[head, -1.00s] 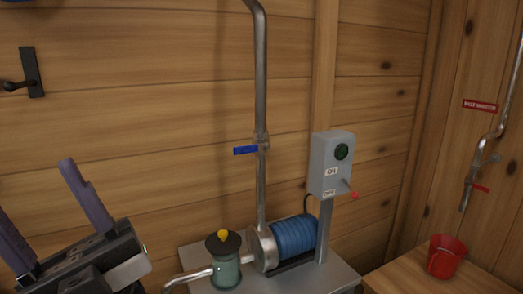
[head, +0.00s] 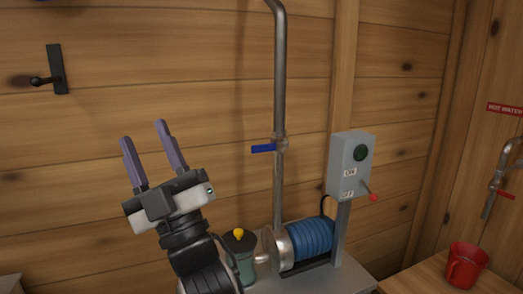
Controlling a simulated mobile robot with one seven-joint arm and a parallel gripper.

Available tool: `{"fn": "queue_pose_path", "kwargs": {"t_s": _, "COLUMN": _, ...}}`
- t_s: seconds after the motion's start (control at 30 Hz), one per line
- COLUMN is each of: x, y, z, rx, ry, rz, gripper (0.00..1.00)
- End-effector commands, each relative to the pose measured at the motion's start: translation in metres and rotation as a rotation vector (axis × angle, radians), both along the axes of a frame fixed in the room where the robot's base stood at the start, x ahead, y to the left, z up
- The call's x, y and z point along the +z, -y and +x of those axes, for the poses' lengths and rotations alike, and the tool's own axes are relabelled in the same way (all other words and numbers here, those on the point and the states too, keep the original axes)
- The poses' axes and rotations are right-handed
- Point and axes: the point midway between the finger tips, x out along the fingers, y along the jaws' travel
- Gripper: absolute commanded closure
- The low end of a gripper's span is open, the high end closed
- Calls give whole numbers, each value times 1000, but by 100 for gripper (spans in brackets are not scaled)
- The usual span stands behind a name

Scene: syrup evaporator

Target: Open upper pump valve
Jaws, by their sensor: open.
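The upper pump valve has a blue lever handle (head: 264,148) on the vertical metal pipe (head: 279,90) above the pump. The handle sticks out to the left, roughly level and crosswise to the pipe. My gripper (head: 143,143) is open and empty, fingers pointing up, to the left of the handle and clear of it. The blue pump (head: 309,237) sits below the pipe. My arm partly hides the strainer jar (head: 241,246) with its yellow knob.
A grey switch box (head: 350,165) with a red-tipped lever stands right of the pipe. A red bucket (head: 466,264) is on a wooden surface at right. A black wall latch (head: 56,70) is at upper left. The wall between gripper and handle is clear.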

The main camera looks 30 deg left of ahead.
Motion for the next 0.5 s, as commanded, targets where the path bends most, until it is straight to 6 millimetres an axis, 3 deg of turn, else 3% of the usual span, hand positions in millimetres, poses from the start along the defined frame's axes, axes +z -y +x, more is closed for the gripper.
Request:
{"fn": "queue_pose_path", "kwargs": {"t_s": 0.03, "x": -7, "y": -1, "z": 39, "rx": -132, "ry": -8, "rz": -99, "gripper": 58}}
{"fn": "queue_pose_path", "kwargs": {"t_s": 0.2, "x": -38, "y": 14, "z": 147, "rx": -488, "ry": 5, "rz": -490, "gripper": 58}}
{"fn": "queue_pose_path", "kwargs": {"t_s": 0.33, "x": -65, "y": 45, "z": 207, "rx": -660, "ry": 52, "rz": -791, "gripper": 58}}
{"fn": "queue_pose_path", "kwargs": {"t_s": 0.5, "x": -91, "y": 85, "z": 244, "rx": -751, "ry": 129, "rz": -1068, "gripper": 58}}
